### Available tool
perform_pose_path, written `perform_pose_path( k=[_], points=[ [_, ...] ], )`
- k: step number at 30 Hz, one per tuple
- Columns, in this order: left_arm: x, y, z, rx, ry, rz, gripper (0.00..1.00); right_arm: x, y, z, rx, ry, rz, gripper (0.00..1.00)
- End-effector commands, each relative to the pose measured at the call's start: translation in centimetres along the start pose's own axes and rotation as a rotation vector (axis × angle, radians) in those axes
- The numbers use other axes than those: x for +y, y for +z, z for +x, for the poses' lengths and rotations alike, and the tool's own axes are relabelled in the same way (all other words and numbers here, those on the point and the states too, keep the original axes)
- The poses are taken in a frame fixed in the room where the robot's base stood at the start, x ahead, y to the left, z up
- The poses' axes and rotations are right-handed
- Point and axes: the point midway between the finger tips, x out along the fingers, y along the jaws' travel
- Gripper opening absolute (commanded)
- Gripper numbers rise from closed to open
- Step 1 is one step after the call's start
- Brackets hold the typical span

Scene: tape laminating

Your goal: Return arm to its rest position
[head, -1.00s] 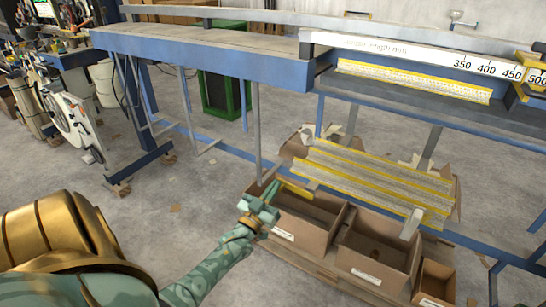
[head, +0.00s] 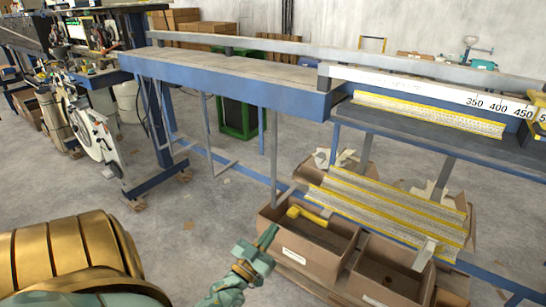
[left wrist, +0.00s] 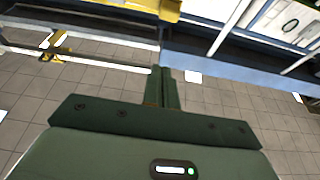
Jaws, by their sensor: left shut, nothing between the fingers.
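My left gripper (head: 267,236) is in the lower middle of the head view, in front of the cardboard boxes under the blue bench. Its fingers are shut together with nothing between them. In the left wrist view its fingertips (left wrist: 164,72) point out over the tiled floor, close together and empty. My right gripper is not in view. A piece with a yellow end (head: 309,215) lies at the left cardboard box (head: 305,252), apart from my gripper.
A long blue bench (head: 230,85) with a white length scale (head: 430,90) runs across the back. Yellow-edged strips (head: 390,210) lie over the boxes. A white reel machine (head: 92,135) stands at the left.

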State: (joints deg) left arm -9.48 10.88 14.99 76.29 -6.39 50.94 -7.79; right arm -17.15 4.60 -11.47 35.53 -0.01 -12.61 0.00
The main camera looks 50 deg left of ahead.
Motion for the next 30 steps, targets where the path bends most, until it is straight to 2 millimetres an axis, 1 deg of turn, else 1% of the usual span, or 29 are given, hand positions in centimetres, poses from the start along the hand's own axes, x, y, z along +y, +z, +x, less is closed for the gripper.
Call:
perform_pose_path(
  k=[14, 16, 17, 19, 20, 21, 23, 24, 26, 27, 29, 30],
  points=[
    [0.0, 0.1, 0.1, -0.008, 0.001, 0.0, 0.0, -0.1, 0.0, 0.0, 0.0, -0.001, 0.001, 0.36],
    [0.1, 1.1, -0.1, -0.057, 0.005, 0.015, 0.0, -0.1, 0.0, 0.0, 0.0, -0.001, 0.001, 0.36],
    [0.1, 2.1, -0.3, -0.098, 0.006, 0.026, 0.0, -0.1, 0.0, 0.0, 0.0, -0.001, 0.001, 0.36],
    [0.4, 5.6, -1.8, -0.24, 0.017, 0.057, 0.0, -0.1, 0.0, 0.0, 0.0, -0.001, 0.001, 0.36],
    [0.8, 7.4, -2.9, -0.313, 0.026, 0.068, 0.0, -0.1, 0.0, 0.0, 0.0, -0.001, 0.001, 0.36],
    [1.4, 10.0, -4.7, -0.419, 0.042, 0.082, 0.0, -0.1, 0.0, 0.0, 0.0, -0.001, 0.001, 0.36],
    [2.5, 13.9, -8.3, -0.587, 0.072, 0.105, 0.0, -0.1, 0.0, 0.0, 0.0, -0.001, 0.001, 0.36],
    [3.3, 16.3, -11.1, -0.698, 0.096, 0.12, 0.0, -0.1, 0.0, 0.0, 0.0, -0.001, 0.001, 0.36],
    [4.4, 19.3, -15.7, -0.86, 0.135, 0.145, 0.0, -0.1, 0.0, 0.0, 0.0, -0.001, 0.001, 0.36],
    [5.1, 21.0, -19.0, -0.964, 0.164, 0.164, 0.0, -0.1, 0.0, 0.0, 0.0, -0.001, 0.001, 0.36],
    [6.0, 22.9, -24.2, -1.116, 0.21, 0.19, 0.0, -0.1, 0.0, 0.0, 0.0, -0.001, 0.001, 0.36],
    [6.6, 23.9, -27.7, -1.214, 0.243, 0.209, 0.0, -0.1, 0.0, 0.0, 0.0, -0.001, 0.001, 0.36]
  ],
)
